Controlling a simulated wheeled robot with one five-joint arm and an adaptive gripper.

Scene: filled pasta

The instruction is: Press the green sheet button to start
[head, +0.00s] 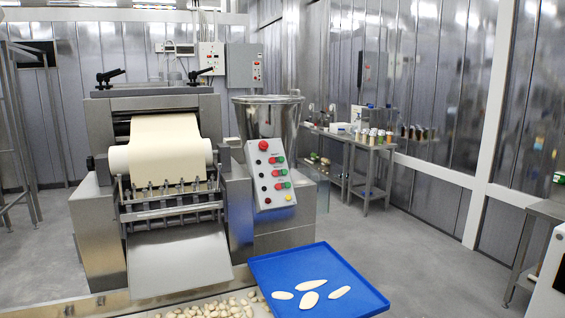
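The control panel (268,190) is a light grey sloped plate on the front right of the pasta machine (240,215). It has a large red button (263,145) at the top left. Below it are rows of small green and red buttons, with green ones in the lower rows (285,185). The labels are too small to read, so I cannot tell which green button is the sheet one. A pale dough sheet (168,140) hangs over the roller at the left of the machine. My gripper is not in view.
A blue tray (262,272) with several flat dough pieces stands in front of the panel at the bottom. Several small filled pieces (215,308) lie to its left. A steel hopper (267,115) rises behind the panel. A side table (368,150) stands at the back right. Grey floor (410,225) is clear on the right.

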